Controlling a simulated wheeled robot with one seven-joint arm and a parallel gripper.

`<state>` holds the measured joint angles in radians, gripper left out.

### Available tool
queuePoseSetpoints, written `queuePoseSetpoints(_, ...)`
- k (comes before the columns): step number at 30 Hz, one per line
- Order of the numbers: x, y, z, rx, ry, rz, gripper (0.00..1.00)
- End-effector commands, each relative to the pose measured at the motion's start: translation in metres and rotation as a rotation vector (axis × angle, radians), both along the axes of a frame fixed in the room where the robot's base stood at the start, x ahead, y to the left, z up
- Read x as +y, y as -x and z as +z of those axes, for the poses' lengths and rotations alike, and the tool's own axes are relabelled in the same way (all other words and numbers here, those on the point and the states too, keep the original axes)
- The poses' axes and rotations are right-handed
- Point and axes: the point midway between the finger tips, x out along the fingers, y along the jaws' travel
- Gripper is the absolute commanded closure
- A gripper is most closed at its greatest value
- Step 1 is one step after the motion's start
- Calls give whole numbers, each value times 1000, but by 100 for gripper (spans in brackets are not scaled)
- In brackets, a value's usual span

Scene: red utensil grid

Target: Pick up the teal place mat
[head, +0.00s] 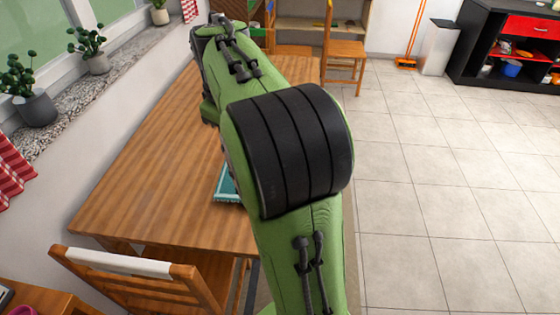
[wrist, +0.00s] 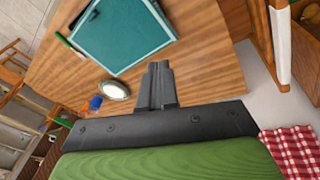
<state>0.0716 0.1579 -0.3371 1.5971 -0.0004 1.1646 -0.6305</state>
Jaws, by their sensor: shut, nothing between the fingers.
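The teal place mat (wrist: 122,32) lies flat on the wooden table in the wrist view, beyond my gripper and a little to the left. In the head view only a corner of the teal mat (head: 228,184) shows beside my green arm, which hides the rest. My gripper (wrist: 160,66) is shut and empty, its two fingers together. In the wrist picture the fingertips appear just below the mat's near edge, apart from it. The fingers are not seen in the head view.
A round white object (wrist: 115,90), a blue cup-like object (wrist: 95,103) and a green-tipped stick (wrist: 66,42) lie near the mat. The wooden table (head: 150,170) has bare room at its left. A chair (head: 140,275) stands at its front; potted plants (head: 92,50) line the sill.

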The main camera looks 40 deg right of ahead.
Motion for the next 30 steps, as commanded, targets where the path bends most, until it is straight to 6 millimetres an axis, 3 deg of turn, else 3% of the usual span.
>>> queuePoseSetpoints(1, -18, -17, -15, 45, 35, 18, 100)
queuePoseSetpoints(6, -76, -61, -59, 212, 165, 127, 100)
queuePoseSetpoints(13, -131, -106, -139, 496, 338, 358, 100)
queuePoseSetpoints(18, -147, -128, -209, 722, 430, 583, 100)
queuePoseSetpoints(21, -147, -134, -239, 815, 456, 686, 100)
queuePoseSetpoints(26, -147, -135, -256, 865, 467, 748, 100)
queuePoseSetpoints(30, -158, -130, -271, 865, 464, 745, 100)
